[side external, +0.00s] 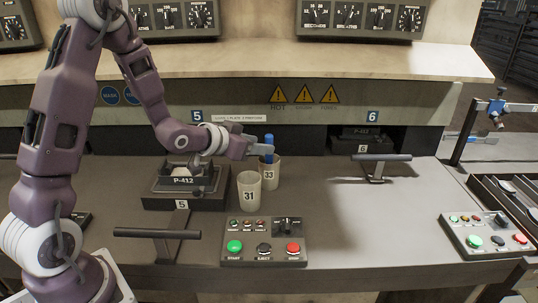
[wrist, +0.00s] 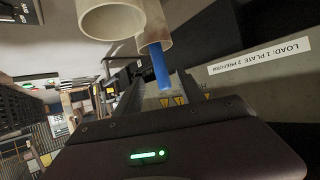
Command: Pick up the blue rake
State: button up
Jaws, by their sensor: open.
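The blue rake (side external: 268,148) stands in the cup marked 33 (side external: 270,173), with only its blue upper part showing above the rim. The rest of it is hidden inside the cup. In the wrist view the blue rake (wrist: 160,66) sticks out of a cup (wrist: 154,30) toward my gripper. My gripper (side external: 262,149) is level with the blue part, its fingers at the rake. My gripper also shows in the wrist view (wrist: 158,88), open, with the blue part between or close to its fingers. I cannot tell whether they touch it.
A cup marked 31 (side external: 249,191) stands just left of and nearer than cup 33. A control box (side external: 264,241) with buttons sits in front. The P-412 block (side external: 184,184) is left, under my wrist. A T-handle (side external: 376,166) stands right. The counter between is clear.

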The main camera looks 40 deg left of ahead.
aim_at(269, 161)
jog(key=shift+t, duration=0.5)
jog(key=x, duration=0.4)
jog(key=f+x, duration=0.1)
jog(key=x, duration=0.3)
jog(key=shift+w+a+f, duration=0.1)
grip_shut()
